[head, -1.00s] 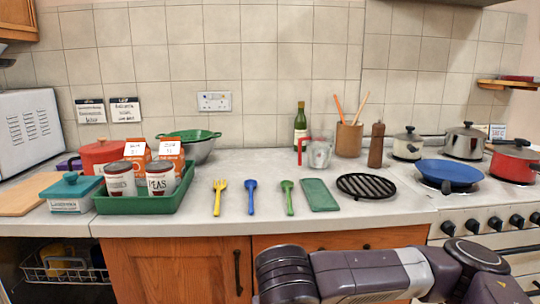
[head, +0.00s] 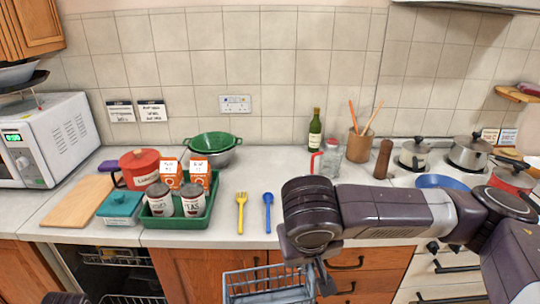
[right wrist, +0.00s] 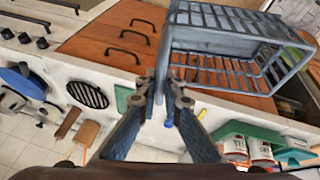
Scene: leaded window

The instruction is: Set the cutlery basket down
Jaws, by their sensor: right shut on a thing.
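A grey-blue slatted cutlery basket (head: 268,286) hangs at the bottom middle of the head view, in front of the wooden cabinet doors and below the counter top's level in the picture. My right gripper (head: 322,280) is shut on its right side. In the right wrist view the basket (right wrist: 228,48) shows large at the top, with its near edge between the fingertips of my right gripper (right wrist: 164,86). I cannot make out anything inside it. My left gripper is not seen; only a dark piece shows at the head view's bottom left corner.
On the counter (head: 225,232) lie a yellow fork (head: 241,212) and a blue spoon (head: 267,211). A green tray (head: 180,223) with cans and cartons stands left. My right arm hides counter further right; the wrist view shows a black trivet (right wrist: 88,94) there. An open rack (head: 115,256) sits below left.

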